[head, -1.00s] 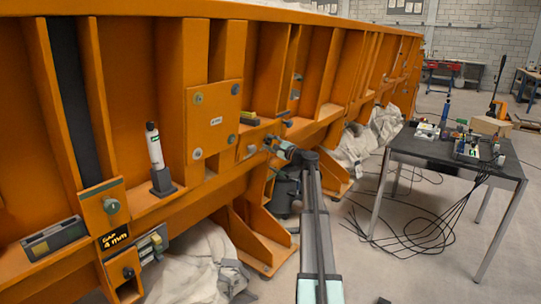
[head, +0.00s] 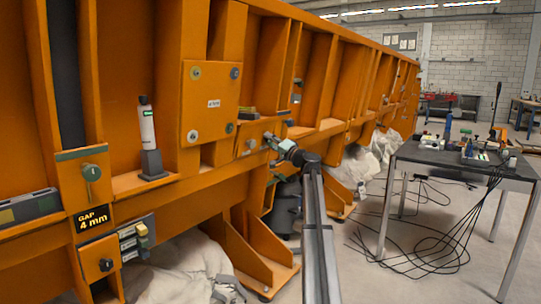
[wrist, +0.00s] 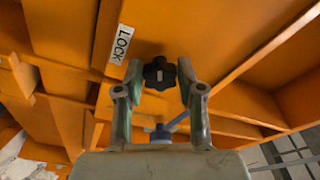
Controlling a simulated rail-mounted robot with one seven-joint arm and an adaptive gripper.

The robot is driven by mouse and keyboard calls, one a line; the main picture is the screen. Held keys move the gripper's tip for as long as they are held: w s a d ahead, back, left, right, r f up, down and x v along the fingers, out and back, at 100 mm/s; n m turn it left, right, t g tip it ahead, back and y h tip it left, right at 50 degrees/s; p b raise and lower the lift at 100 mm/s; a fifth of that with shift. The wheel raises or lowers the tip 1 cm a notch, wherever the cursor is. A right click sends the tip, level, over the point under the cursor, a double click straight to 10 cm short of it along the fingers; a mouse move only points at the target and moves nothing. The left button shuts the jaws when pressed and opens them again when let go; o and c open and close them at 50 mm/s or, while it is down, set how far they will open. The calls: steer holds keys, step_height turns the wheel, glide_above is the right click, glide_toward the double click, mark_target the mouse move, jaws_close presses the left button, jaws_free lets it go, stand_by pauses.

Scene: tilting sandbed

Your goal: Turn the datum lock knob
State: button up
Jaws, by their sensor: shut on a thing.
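The black lobed knob (wrist: 160,73) sits on the orange frame beside a white LOCK label (wrist: 121,45) in the wrist view. My gripper (wrist: 160,76) has one finger on each side of the knob and is shut on it. A pale mark shows on the knob's face. In the head view my gripper (head: 270,138) is at the small orange panel low on the frame, and it hides the knob there.
The orange frame has a square bolted plate (head: 211,102), a white cylinder on a dark stand (head: 148,130), a "GAP 4 mm" sign (head: 92,217) and other knobs (head: 91,172). A cluttered dark table (head: 450,156) stands at right, with cables hanging to the floor.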

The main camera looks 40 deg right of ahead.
steer(key=n+b, duration=0.1)
steer(key=b, duration=0.1)
steer(key=n+b, duration=0.2)
steer(key=n+y+b, duration=0.1)
steer(key=n+b, duration=0.1)
steer(key=shift+w+d+f, duration=0.1)
steer(key=shift+f, duration=0.25)
steer(key=n+b, duration=0.2)
steer(key=n+y+b, duration=0.1)
steer(key=shift+r+t+b, duration=0.25)
steer(key=shift+t+b, duration=0.05)
steer(key=shift+b, duration=0.1)
steer(key=shift+n, duration=0.4)
steer(key=o, duration=1.1)
steer(key=shift+o, duration=0.2)
steer(key=v, duration=1.2)
